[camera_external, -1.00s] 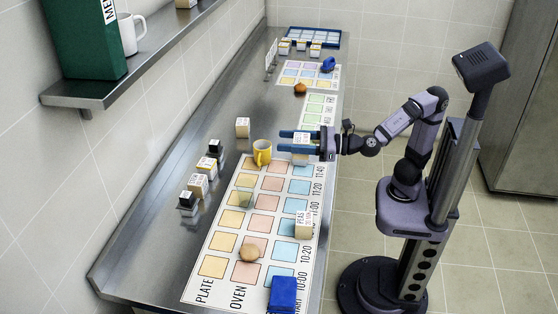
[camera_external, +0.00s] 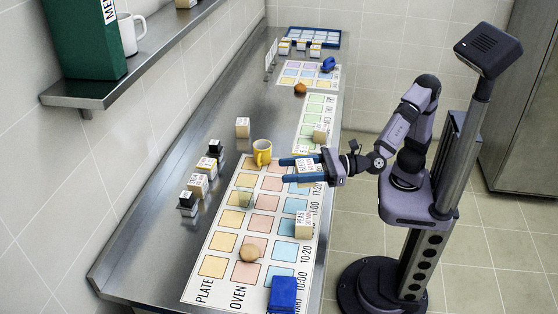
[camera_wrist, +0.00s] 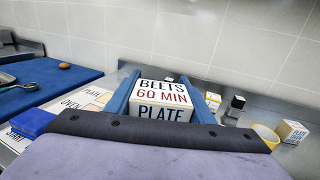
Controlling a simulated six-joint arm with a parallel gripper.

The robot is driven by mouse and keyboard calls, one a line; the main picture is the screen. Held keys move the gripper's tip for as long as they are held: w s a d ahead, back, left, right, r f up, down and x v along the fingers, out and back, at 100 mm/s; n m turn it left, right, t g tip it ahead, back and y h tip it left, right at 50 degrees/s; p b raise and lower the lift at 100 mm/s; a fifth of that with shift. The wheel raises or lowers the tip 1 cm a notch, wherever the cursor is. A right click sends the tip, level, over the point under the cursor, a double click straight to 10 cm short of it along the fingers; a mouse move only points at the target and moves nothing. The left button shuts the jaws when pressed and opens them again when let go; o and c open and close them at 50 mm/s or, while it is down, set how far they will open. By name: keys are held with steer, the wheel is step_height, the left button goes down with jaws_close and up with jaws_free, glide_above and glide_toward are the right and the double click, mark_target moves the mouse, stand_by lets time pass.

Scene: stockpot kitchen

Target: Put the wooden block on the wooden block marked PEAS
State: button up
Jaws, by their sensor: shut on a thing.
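My gripper (camera_external: 285,170) has blue fingers and is shut on a pale wooden block (camera_external: 306,166). The wrist view shows this block (camera_wrist: 160,98) between both fingers, reading BEETS, 60 MIN and PLATE. The gripper holds it over the printed chart, beside the yellow mug. The wooden block marked PEAS (camera_external: 304,225) stands on the blue right-hand column of the chart, nearer the front than the gripper. The held block is apart from it. I cannot make out the PEAS block in the wrist view.
A yellow mug (camera_external: 262,152) stands just left of the fingers. Another wooden block (camera_external: 320,132) stands behind the gripper. Several blocks line the left side, including a black-topped one (camera_external: 187,203). A brown ball (camera_external: 249,252) and blue object (camera_external: 283,294) lie on the chart (camera_external: 222,285).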

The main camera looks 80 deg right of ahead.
steer(key=s+a+f+n+y+p, duration=0.1)
steer(key=s+a+f+p, duration=0.15)
steer(key=a, duration=0.35)
steer(key=s+a+f+p, duration=0.2)
steer(key=a+f, duration=0.1)
steer(key=a, duration=0.3)
step_height(320, 180, up, 7)
steer(key=m+h, duration=0.5)
steer(key=h, duration=0.2)
glide_above(304, 220)
steer(key=w, duration=0.4)
step_height(304, 220, down, 10)
steer(key=shift+d+t+p, duration=0.3)
steer(key=shift+d+t, duration=0.05)
steer(key=shift+t, duration=0.05)
steer(key=shift+r, duration=0.1)
steer(key=o, duration=1.1)
steer(key=shift+f, duration=0.2)
steer(key=shift+o, duration=0.2)
steer(key=shift+r, duration=0.1)
